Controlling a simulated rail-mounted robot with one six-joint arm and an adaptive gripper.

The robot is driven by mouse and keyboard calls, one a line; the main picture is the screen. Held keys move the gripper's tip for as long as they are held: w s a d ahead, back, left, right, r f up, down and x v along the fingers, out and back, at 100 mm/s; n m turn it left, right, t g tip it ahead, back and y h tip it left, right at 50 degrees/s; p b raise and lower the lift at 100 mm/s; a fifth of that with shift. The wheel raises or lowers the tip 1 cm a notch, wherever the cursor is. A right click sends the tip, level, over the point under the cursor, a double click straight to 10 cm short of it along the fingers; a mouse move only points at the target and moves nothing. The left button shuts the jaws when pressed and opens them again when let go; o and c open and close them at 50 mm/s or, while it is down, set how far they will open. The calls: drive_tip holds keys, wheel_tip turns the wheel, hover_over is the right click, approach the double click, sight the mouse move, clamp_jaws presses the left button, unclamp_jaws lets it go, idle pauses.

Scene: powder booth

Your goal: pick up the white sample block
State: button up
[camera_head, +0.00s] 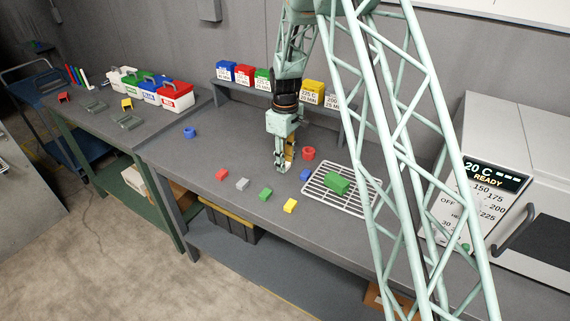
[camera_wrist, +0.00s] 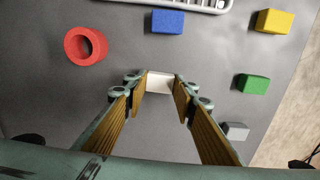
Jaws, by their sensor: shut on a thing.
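The white sample block (camera_wrist: 160,82) sits between my fingertips in the wrist view, with a pad against each side. My gripper (camera_head: 283,168) points down over the grey bench in the head view and is shut on the block. It also shows in the wrist view (camera_wrist: 160,84), with the two fingers apart by the block's width. In the head view the block is hidden or too small to make out at the fingertips. I cannot tell whether it touches the bench.
Near my gripper are a red ring (camera_head: 309,153), a blue block (camera_head: 306,174), and red (camera_head: 222,174), grey (camera_head: 242,184), green (camera_head: 265,194) and yellow (camera_head: 290,206) blocks. An oven (camera_head: 480,204) stands right.

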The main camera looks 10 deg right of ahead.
drive_tip(key=shift+r, duration=1.75)
drive_tip(key=s, duration=0.5)
drive_tip(key=s+a+r, duration=0.1)
drive_tip(key=s, duration=1)
drive_tip(key=shift+a+r, duration=0.2)
drive_tip(key=shift+a, duration=0.2)
drive_tip(key=shift+a, duration=0.1)
